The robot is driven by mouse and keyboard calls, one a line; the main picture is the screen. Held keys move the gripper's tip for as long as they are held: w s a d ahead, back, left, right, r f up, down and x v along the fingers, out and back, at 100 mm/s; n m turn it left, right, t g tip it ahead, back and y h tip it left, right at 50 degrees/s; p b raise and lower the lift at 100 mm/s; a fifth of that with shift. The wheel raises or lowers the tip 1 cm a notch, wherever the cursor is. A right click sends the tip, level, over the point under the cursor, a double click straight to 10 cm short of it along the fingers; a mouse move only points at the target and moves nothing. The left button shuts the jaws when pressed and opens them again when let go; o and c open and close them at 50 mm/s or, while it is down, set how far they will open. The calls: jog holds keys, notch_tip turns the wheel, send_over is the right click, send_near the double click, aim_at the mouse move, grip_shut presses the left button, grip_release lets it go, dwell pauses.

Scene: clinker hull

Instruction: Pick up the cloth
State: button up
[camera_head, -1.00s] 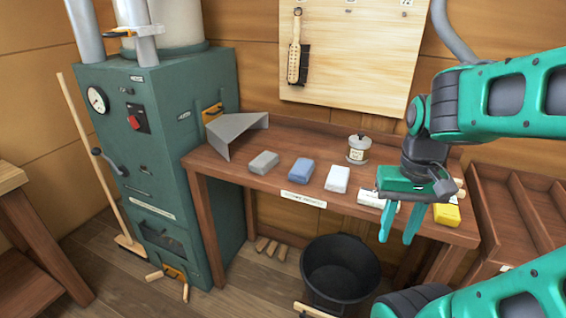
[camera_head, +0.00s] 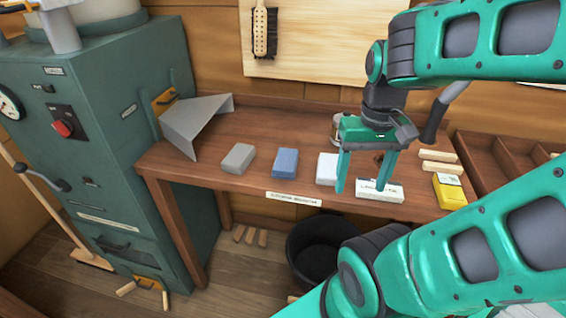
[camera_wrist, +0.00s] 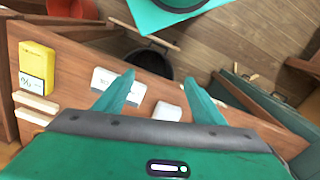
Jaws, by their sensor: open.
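Several small soft-edged blocks lie in a row on the wooden bench: a grey one (camera_head: 238,158), a blue one (camera_head: 285,163), a white one (camera_head: 327,168), a white one with a label (camera_head: 392,195) and a yellow one (camera_head: 450,192). I cannot tell for sure which is the cloth. My gripper (camera_head: 361,189) is open, points down and is empty, in front of the two white blocks. In the wrist view my open fingers (camera_wrist: 158,82) span the space near the plain white block (camera_wrist: 167,111) and labelled block (camera_wrist: 118,84); the yellow block (camera_wrist: 37,66) is left.
A bent grey metal sheet (camera_head: 195,122) stands at the bench's left end, beside the green cabinet (camera_head: 95,150). Wooden strips (camera_head: 438,160) lie behind the yellow block. A black bucket (camera_head: 318,245) stands below the bench (camera_head: 225,183). A compartmented wooden tray (camera_head: 500,165) is right.

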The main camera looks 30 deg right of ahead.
jog(key=o, duration=0.8)
jog(key=w+r+n, duration=0.1)
jog(key=w+n, duration=0.1)
jog(key=w, duration=0.1)
jog(key=w+n, duration=0.2)
jog(key=w, duration=0.1)
jog(key=w+r+n, duration=0.1)
jog(key=w, duration=0.2)
jog(key=shift+w+r+n, duration=0.2)
jog(key=shift+r+n, duration=0.15)
jog(key=shift+n, duration=0.05)
jog(key=shift+c, duration=0.2)
jog(key=n, duration=1)
send_over(286, 159)
notch_tip(286, 159, down, 4)
jog(key=shift+w+a+r, duration=0.15)
jog(key=shift+d+f, duration=0.2)
jog(key=shift+f, duration=2.8)
